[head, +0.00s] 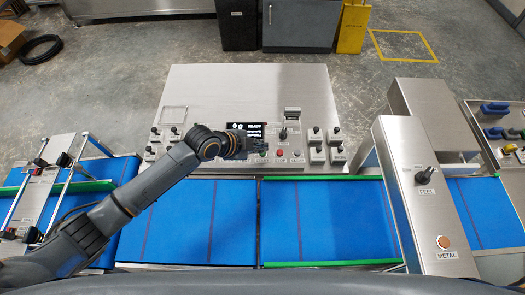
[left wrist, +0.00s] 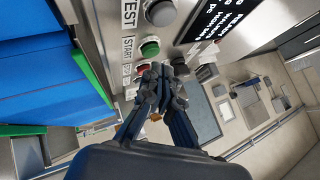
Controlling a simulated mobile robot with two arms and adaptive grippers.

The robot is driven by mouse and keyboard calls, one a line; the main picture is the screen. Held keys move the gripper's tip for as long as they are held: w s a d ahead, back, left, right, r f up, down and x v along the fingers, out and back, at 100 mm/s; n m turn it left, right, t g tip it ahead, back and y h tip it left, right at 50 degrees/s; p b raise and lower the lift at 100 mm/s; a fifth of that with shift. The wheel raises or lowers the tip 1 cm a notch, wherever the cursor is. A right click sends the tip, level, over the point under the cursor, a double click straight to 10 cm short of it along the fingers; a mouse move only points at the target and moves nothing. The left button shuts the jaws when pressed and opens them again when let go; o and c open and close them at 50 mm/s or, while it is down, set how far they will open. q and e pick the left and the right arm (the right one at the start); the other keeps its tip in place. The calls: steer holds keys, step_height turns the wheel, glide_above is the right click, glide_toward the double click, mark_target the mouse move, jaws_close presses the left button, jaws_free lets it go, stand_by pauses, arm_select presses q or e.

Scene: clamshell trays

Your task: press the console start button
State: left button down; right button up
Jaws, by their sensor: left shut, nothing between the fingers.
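The console (head: 247,95) is a brushed metal panel behind the blue belts, with a small black display (head: 246,128). The green start button shows in the left wrist view (left wrist: 150,47) beside a START label, between a grey button (left wrist: 160,13) by a TEST label and a red button (left wrist: 143,68). My left gripper (head: 262,145) is shut and empty over the console's button row. In the left wrist view its fingertips (left wrist: 162,76) appear close to the green and red buttons; I cannot tell if they touch. In the head view my gripper covers the green button's area. My right gripper is not in view.
Blue conveyor belts (head: 170,222) with green edge strips run along the front. A metal arch (head: 425,190) with a FEEL lever and a METAL button stands to the right. Several levers and knobs (head: 317,152) flank the console's buttons. A metal frame (head: 42,183) stands on the left.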

mark_target(260, 154)
arm_select(q)
steer(key=shift+f, duration=0.3)
steer(key=shift+f+b, duration=0.4)
steer(key=shift+f, duration=0.05)
stand_by(0.5)
steer(key=shift+r, duration=0.15)
steer(key=shift+r+p, duration=0.75)
step_height(260, 154, up, 5)
steer(key=p, duration=0.4)
stand_by(0.5)
stand_by(0.5)
